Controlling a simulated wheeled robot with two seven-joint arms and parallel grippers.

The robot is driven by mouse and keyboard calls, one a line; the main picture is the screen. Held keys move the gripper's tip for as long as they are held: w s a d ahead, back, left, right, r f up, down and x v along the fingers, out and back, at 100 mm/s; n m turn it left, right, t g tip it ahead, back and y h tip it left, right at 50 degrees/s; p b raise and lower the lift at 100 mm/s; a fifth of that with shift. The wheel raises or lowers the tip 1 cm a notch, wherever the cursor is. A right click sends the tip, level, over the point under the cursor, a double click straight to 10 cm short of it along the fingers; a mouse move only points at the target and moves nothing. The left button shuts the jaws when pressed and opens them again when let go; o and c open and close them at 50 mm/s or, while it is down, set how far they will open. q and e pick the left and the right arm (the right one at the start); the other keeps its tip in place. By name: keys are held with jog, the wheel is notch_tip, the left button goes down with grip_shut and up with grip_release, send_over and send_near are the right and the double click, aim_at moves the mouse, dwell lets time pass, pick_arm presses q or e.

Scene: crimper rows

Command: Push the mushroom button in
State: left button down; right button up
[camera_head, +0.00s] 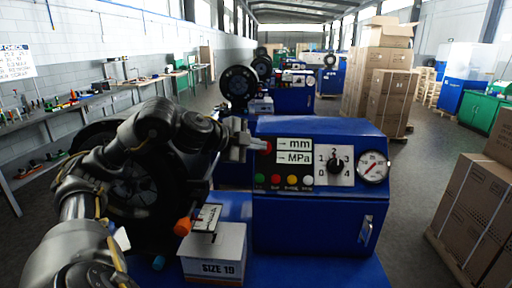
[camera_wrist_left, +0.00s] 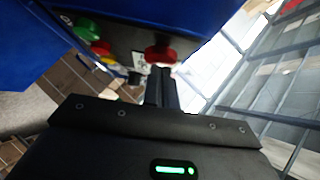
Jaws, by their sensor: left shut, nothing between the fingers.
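The red mushroom button (camera_head: 267,147) sits at the upper left of the blue crimper's front panel, left of the mm/MPa display. In the left wrist view the red button (camera_wrist_left: 160,54) shows its wide cap right at the fingertips. My left gripper (camera_head: 257,144) is shut and empty, its tips pointing at the button. In the left wrist view the closed fingers (camera_wrist_left: 160,72) overlap the cap's lower edge; I cannot tell whether they touch it. The right gripper is not in view.
Small green, red, yellow and white buttons (camera_head: 291,180) line the panel below the display. A black rotary knob (camera_head: 335,165) and a round gauge (camera_head: 373,167) are to the right. A box marked SIZE 19 (camera_head: 213,261) stands below my left arm. Cardboard boxes (camera_head: 474,215) are at right.

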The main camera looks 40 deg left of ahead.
pick_arm(q)
jog(key=shift+f, duration=0.2)
jog(key=shift+w+a+f, duration=0.1)
jog(key=shift+a, duration=0.05)
jog(key=s+d+r+b, duration=0.1)
jog(key=s+r+b, duration=0.25)
jog(key=s, duration=0.55)
jog(key=shift+s+a+f+g+b, duration=0.15)
jog(key=shift+s+f+g, duration=0.15)
jog(key=shift+f, duration=0.35)
jog(key=shift+s+f+g+b, duration=0.15)
jog(key=shift+f+g, duration=0.2)
jog(key=shift+f, duration=0.25)
jog(key=shift+s+a+f+g+b, duration=0.15)
jog(key=shift+s+f+g, duration=0.15)
jog(key=shift+f, duration=0.35)
jog(key=shift+w+d, duration=0.1)
jog(key=shift+d, duration=0.05)
